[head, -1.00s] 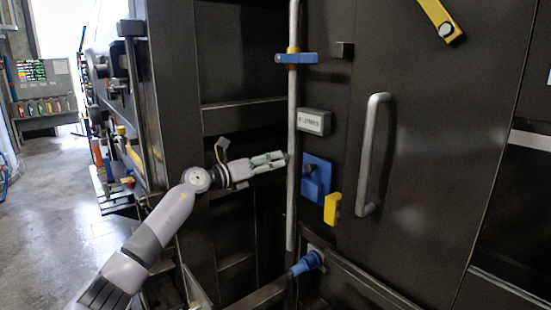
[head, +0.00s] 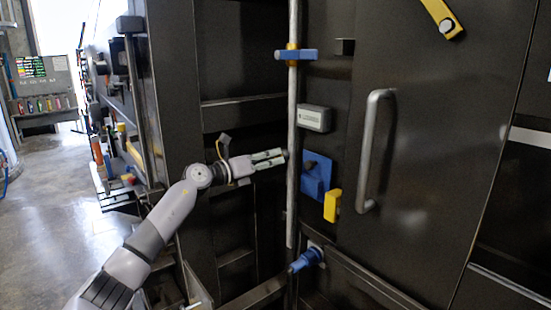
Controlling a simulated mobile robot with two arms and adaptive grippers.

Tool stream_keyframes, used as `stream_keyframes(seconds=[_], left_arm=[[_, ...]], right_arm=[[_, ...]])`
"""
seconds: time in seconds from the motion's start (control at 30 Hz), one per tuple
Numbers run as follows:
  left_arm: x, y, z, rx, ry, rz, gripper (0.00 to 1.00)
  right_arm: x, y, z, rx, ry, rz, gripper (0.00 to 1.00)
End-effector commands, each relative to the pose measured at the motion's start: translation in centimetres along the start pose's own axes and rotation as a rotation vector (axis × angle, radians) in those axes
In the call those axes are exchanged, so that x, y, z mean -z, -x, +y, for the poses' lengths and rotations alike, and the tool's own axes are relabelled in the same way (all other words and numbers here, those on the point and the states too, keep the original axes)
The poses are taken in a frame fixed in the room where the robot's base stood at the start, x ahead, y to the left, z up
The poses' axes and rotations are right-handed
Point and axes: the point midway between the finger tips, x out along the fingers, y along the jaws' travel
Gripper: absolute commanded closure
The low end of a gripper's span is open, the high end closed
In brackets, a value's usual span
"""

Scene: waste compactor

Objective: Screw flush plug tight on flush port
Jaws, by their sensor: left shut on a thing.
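My left gripper (head: 270,158) reaches in from the left at mid-height, its two pale fingers lying nearly parallel and close together. The fingertips end at the left edge of a vertical grey rod (head: 292,200). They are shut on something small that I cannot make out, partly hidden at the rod. A blue fitting with a rounded end (head: 306,260) sticks out low on the machine, below and right of the gripper and apart from it. It may be the flush port or its plug; I cannot tell which. My right gripper is not in view.
Right of the rod are a blue plate (head: 318,180) with a dark knob, a yellow block (head: 332,206) and a grey label box (head: 314,119). A blue clamp (head: 296,54) sits higher on the rod. A door handle (head: 371,150) stands out further right. Open floor (head: 50,210) lies left.

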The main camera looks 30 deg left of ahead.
Motion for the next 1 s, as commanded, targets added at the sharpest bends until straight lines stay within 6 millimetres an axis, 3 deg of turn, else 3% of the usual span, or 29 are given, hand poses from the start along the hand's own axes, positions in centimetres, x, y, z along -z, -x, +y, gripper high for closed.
stream_keyframes(seconds=[0.03,0.07,0.4,0.63,1.0], left_arm=[[0.0,0.0,0.0,0.0,0.0,0.001,1.0],[0.0,0.0,0.0,0.0,0.0,0.0,0.78],[0.0,0.0,0.0,0.0,0.0,0.0,1.0],[0.2,0.0,0.1,0.0,-0.031,0.0,1.0],[0.3,0.0,0.2,0.001,-0.281,0.0,1.0]], right_arm=[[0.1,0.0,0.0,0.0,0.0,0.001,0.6],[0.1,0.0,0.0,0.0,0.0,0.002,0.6],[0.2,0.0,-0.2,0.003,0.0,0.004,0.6],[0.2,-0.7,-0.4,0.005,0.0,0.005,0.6],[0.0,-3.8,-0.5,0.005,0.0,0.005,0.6]])
